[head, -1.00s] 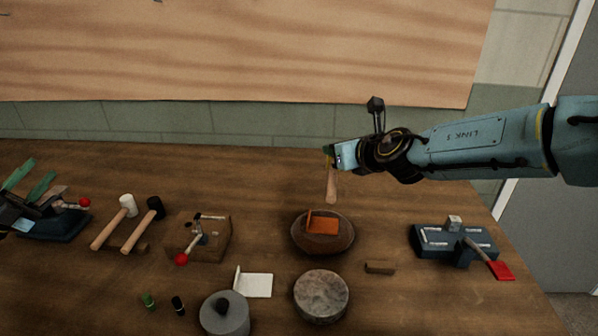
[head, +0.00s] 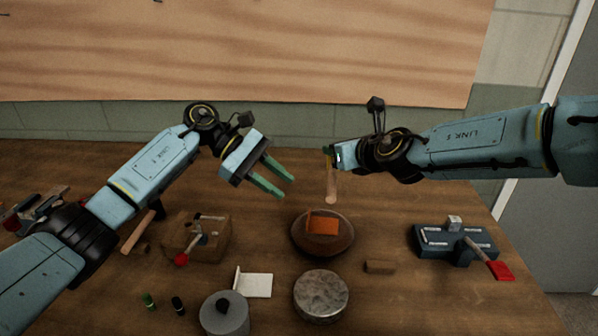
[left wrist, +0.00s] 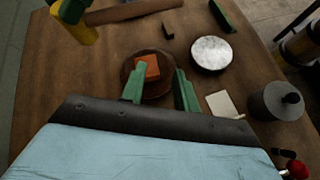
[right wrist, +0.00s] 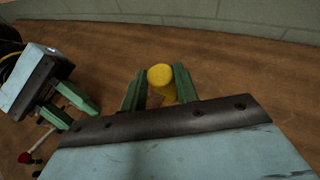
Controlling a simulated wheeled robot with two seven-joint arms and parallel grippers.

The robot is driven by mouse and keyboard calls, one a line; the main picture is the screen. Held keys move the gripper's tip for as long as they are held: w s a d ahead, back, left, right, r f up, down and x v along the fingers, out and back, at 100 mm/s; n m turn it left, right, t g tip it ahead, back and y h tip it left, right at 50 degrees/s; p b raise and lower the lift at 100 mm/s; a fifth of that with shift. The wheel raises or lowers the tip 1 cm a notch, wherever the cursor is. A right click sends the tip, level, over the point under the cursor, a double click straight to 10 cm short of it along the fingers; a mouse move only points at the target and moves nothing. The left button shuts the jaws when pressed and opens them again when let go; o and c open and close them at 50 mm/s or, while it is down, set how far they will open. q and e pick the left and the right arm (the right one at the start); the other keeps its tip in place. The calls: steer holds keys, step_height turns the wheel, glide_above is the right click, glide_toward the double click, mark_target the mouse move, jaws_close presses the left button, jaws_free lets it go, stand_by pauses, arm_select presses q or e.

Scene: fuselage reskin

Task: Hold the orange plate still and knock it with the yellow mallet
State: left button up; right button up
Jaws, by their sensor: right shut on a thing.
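The orange plate (head: 322,224) lies in a round brown dished block (head: 348,242) on the bench. It also shows in the left wrist view (left wrist: 146,68), between and beyond my left fingers. My left gripper (head: 274,181) is open and empty, above and to the left of the plate. My right gripper (right wrist: 158,86) is shut on the yellow mallet (right wrist: 160,76), whose yellow head shows between the fingers. In the left wrist view the mallet (left wrist: 120,14) is at the upper left.
A white angled piece (head: 254,284), a grey lidded pot (head: 225,314) and a wooden fixture (head: 214,250) are to the left. A blue clamp device (head: 437,240) is at right.

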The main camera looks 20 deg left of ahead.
mark_target(323, 222)
arm_select(q)
steer(key=w+d+r+m+t+y, duration=0.15)
steer(key=d+m+y, duration=0.25)
steer(key=m+y, duration=0.75)
steer(key=shift+m+h, duration=0.55)
steer(key=shift+h, duration=0.3)
steer(key=f, duration=0.4)
steer(key=w+d+f, duration=0.1)
steer(key=f, duration=0.6)
steer(key=shift+w+d+f, duration=0.35)
steer(key=shift+d, duration=0.05)
jaws_close()
arm_select(e)
steer(key=shift+r, duration=2.6)
